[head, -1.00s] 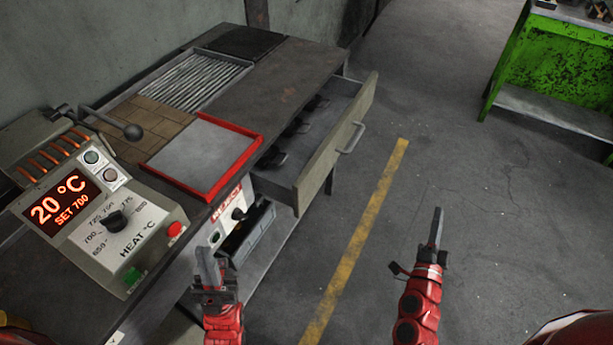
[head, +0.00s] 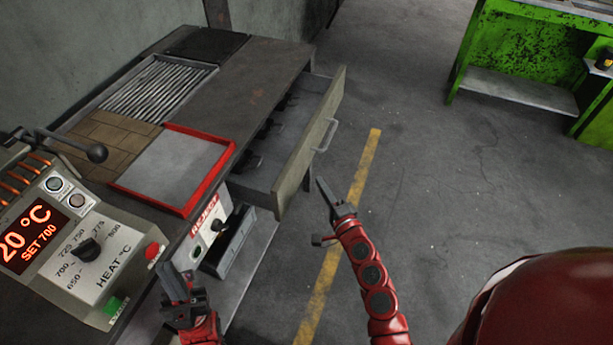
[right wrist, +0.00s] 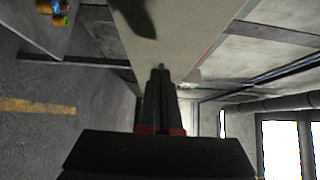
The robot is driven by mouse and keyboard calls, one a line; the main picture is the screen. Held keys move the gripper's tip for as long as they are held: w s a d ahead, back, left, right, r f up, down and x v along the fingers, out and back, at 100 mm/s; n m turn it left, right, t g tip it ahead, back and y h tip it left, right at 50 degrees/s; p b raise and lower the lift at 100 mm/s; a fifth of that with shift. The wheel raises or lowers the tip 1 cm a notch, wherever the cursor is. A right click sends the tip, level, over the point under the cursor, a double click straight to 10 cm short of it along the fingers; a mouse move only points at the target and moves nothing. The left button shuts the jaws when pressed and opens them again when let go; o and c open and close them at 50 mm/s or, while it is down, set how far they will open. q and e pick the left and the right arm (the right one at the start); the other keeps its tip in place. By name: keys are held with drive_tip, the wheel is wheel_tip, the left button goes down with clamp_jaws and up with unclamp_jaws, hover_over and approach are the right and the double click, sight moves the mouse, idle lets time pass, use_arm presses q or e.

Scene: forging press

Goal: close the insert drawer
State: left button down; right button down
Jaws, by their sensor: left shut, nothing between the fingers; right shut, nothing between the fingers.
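The insert drawer (head: 308,148) stands pulled out from the right side of the workbench in the head view. It has a pale front panel with a grey bar handle (head: 327,135), and dark inserts lie inside. My right gripper (head: 322,184) is shut and empty, just in front of the drawer front near its lower end, below the handle. In the right wrist view its fingers (right wrist: 160,72) point at a pale panel, likely the drawer front (right wrist: 165,30); I cannot tell whether they touch. My left gripper (head: 172,274) is shut and empty beside the heater control box.
The heater control box (head: 75,245) stands at the left. A red-rimmed tray (head: 172,170) lies on the bench, and a reject unit (head: 215,225) sits below. A green table (head: 530,45) stands at the upper right. The floor right of the drawer is clear.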

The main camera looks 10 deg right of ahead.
sight(262, 177)
drive_tip(key=w+a+p, duration=0.1)
drive_tip(key=w+a, duration=0.1)
drive_tip(key=a, duration=0.1)
drive_tip(key=shift+w, duration=0.35)
drive_tip(key=shift+w+a, duration=0.2)
drive_tip(key=shift+a, duration=0.05)
drive_tip(key=shift+w+a, duration=0.2)
drive_tip(key=w+a, duration=0.2)
drive_tip(key=a, duration=0.1)
drive_tip(key=w+a+b, duration=0.1)
drive_tip(key=w+a, duration=0.1)
drive_tip(key=a, duration=0.2)
drive_tip(key=w+a+b, duration=0.1)
drive_tip(key=w+a, duration=0.2)
drive_tip(key=shift+a+f, duration=0.15)
drive_tip(key=shift+a, duration=0.05)
drive_tip(key=shift+w+a, duration=0.2)
drive_tip(key=shift+a, duration=0.15)
drive_tip(key=shift+r, duration=0.25)
drive_tip(key=shift+a, duration=0.1)
